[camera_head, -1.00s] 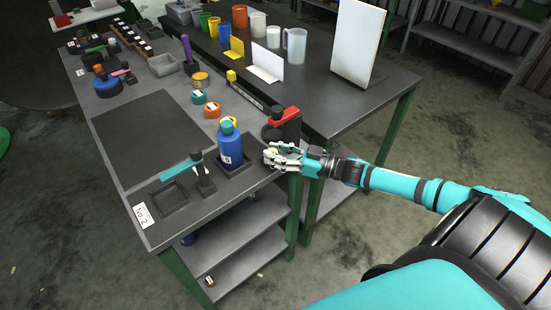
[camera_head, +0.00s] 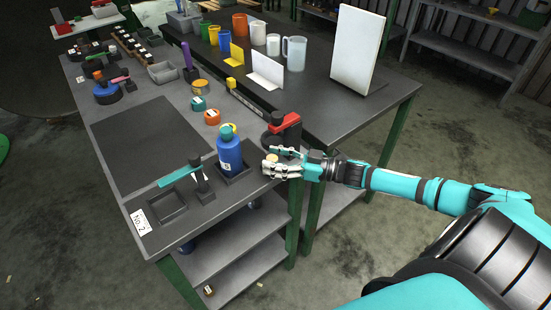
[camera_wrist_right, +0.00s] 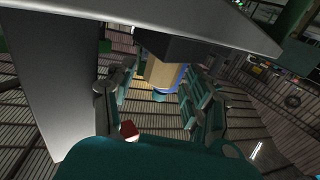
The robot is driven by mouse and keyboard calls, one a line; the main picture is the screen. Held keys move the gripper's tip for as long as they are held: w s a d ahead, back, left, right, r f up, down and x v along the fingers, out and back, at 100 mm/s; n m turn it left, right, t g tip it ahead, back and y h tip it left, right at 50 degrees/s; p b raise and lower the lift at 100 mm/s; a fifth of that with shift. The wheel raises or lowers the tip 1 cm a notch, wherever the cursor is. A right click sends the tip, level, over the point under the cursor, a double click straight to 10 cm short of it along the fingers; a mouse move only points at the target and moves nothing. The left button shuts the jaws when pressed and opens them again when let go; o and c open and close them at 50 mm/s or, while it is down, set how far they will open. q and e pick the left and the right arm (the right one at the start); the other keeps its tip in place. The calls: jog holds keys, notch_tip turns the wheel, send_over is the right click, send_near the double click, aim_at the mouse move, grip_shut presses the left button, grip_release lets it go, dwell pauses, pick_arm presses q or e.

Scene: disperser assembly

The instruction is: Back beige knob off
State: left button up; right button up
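The beige knob (camera_head: 271,158) shows small between the fingers of my right gripper (camera_head: 272,165), at the table's right edge in the head view. In the right wrist view the beige knob (camera_wrist_right: 162,73) is a tan cylinder below a black part, between the two rows of fingers of my right gripper (camera_wrist_right: 160,95). The fingers stand apart, with a gap visible on the knob's left side; contact on the right cannot be told. The black device with a red top (camera_head: 284,125) is just behind the gripper. My left gripper is out of view.
A blue bottle (camera_head: 230,155) with a teal cap stands in a black tray left of the gripper. A small black stand (camera_head: 203,187) with a teal-handled tool and an empty square tray (camera_head: 167,207) are further left. A dark mat (camera_head: 150,140) lies bare on the table.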

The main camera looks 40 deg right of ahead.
jog(key=m+t+h+p, duration=0.1)
jog(key=p, duration=0.1)
jog(key=m+t+h+p, duration=0.1)
jog(key=h+p, duration=0.1)
jog(key=shift+s+r+m, duration=0.1)
jog(key=shift+r+m, duration=0.1)
jog(key=shift+m, duration=0.2)
jog(key=shift+a+m+t+h+p, duration=0.1)
jog(key=shift+m+t+h+p, duration=0.55)
jog(key=shift+h, duration=0.55)
jog(key=shift+a+f+m+t+h, duration=0.15)
jog(key=shift+m+t+h, duration=0.1)
jog(key=shift+m+h, duration=0.6)
jog(key=m+h+p, duration=0.1)
jog(key=h, duration=0.2)
jog(key=shift+t, duration=0.3)
jog(key=shift+f+m+h, duration=0.1)
jog(key=shift+m+h, duration=0.7)
jog(key=shift+h, duration=0.05)
jog(key=shift+a+m+h+b, duration=0.15)
jog(key=shift+m+h+b, duration=1.05)
jog(key=shift+h, duration=1.1)
